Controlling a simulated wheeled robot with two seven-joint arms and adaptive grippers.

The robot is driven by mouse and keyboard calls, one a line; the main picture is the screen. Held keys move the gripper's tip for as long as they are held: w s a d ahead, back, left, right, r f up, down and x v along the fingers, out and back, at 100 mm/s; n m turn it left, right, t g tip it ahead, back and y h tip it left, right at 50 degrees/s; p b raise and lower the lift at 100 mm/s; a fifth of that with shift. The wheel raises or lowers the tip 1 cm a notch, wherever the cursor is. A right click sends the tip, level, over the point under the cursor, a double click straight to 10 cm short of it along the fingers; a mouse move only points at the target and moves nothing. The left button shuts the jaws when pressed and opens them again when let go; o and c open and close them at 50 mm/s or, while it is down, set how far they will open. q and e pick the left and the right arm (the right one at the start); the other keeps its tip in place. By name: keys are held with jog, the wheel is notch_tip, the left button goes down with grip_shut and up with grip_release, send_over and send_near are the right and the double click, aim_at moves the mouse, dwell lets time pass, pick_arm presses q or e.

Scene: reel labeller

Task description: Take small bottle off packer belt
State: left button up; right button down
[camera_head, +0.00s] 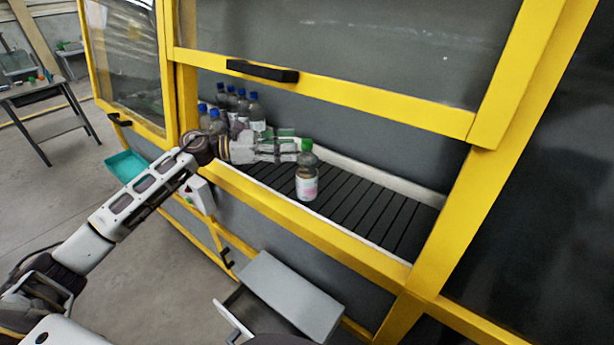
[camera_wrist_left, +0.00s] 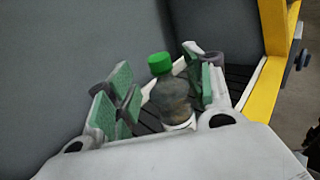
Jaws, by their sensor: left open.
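A small bottle with a green cap (camera_head: 307,184) stands upright on the dark slatted packer belt (camera_head: 375,215), inside the yellow-framed machine. It has a pale label on its lower part. My left gripper (camera_head: 296,148) reaches in from the left through the opening and is at the bottle's upper part. In the left wrist view the bottle (camera_wrist_left: 172,98) stands between the two open fingers with green pads, with gaps visible on its sides. Its lower part is hidden behind the gripper body there. My right gripper is not in view.
Several blue-capped bottles (camera_head: 254,112) stand at the belt's left end, behind my left wrist. A yellow frame beam (camera_head: 330,232) runs along the front of the opening. A raised panel with a black handle (camera_head: 262,71) is above. The belt right of the bottle is clear.

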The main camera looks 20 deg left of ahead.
aim_at(307, 141)
pick_arm(q)
jog(key=p+x, duration=0.2)
jog(key=x, duration=0.2)
jog(key=shift+r, duration=0.2)
jog(key=shift+w+d+f, duration=0.1)
jog(key=shift+w+d, duration=0.2)
jog(key=shift+d, duration=0.4)
jog(key=shift+f, duration=0.1)
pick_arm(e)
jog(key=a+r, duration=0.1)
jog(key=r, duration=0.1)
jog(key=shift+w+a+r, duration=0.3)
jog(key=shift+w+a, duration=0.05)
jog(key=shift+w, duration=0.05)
pick_arm(q)
jog(key=shift+c, duration=0.3)
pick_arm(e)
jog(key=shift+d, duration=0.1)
pick_arm(q)
grip_shut()
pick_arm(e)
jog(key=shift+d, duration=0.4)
